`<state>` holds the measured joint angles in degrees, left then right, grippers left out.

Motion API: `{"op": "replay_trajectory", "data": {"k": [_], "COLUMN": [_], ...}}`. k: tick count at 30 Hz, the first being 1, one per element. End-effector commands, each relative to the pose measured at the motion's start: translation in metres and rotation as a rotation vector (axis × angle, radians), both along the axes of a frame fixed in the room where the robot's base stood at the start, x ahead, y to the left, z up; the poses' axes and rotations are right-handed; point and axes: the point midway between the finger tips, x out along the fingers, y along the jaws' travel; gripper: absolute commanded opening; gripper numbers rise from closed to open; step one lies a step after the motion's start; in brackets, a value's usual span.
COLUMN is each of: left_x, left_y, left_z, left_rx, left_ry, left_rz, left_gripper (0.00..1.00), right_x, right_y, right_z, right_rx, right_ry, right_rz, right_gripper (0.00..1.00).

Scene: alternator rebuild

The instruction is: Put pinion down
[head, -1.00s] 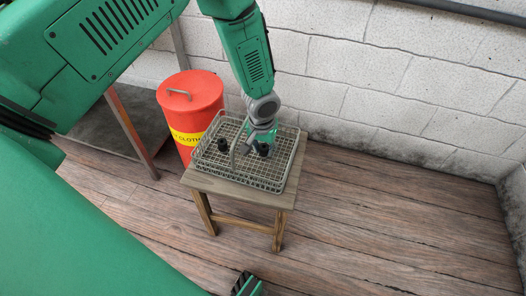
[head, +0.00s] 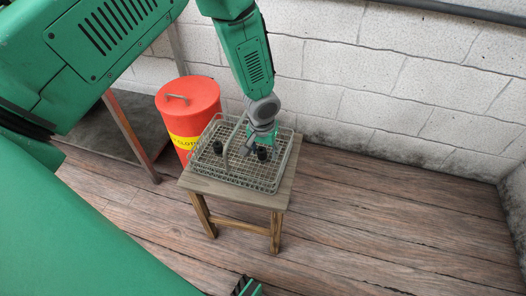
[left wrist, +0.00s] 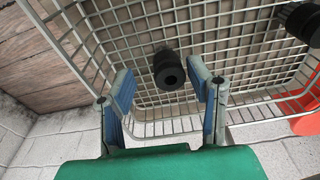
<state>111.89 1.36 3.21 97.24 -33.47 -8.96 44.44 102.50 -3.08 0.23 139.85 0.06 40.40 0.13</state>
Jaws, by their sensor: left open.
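Two dark, short cylindrical parts stand in a wire basket (head: 284,160) on a small wooden stool. I take the one under my left gripper (head: 262,140) to be the pinion (head: 262,154); the other dark part (head: 218,147) is to its left. In the left wrist view, the pinion (left wrist: 169,71) shows its round end with a dark hole, between and beyond the open blue-padded fingers of my left gripper (left wrist: 160,72), with gaps on both sides. The second part (left wrist: 302,22) is at the upper right. A piece (head: 246,288) at the head view's bottom edge may be my right gripper.
The basket's wire handle (head: 230,140) arches close to my left gripper. The wooden stool (head: 236,193) stands beside a red bin (head: 190,100) with a yellow band. A block wall (head: 400,80) rises behind. The plank floor (head: 380,220) to the right is clear.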

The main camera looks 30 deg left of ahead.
Motion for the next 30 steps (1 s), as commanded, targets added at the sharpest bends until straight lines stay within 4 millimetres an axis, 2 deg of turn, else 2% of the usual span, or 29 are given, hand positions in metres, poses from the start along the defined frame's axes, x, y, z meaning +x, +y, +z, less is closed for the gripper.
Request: {"op": "replay_trajectory", "data": {"k": [1, 9, 16, 21, 25, 28, 30], "left_x": [0.000, -0.008, -0.012, -0.013, -0.018, -0.044, -0.078], "left_y": [0.002, 0.002, -0.003, -0.003, -0.003, -0.008, -0.014], "left_z": [0.013, 0.072, 0.105, 0.111, 0.107, 0.086, 0.064], "left_rx": [-0.002, -0.005, 0.001, 0.001, -0.006, -0.034, -0.062], "left_ry": [-0.003, -0.003, -0.002, 0.000, 0.005, 0.026, 0.046], "left_rz": [0.004, 0.005, 0.002, 0.003, -0.002, -0.026, -0.056], "left_gripper": [0.46, 0.46, 0.46, 0.46, 0.46, 0.46, 0.46], "right_x": [0.000, 0.000, 0.000, 0.000, 0.000, 0.000, 0.000], "right_y": [0.000, 0.000, 0.000, 0.000, 0.000, 0.000, 0.000], "right_z": [0.007, 0.032, 0.043, 0.044, 0.044, 0.044, 0.044], "right_rx": [0.000, 0.001, 0.001, 0.000, 0.000, 0.000, 0.001], "right_ry": [0.000, -0.001, -0.001, 0.000, 0.000, 0.000, 0.000], "right_rz": [0.000, 0.001, 0.001, 0.001, 0.001, 0.001, 0.001], "right_gripper": [0.00, 0.00, 0.00, 0.00, 0.00, 0.00, 0.00]}}
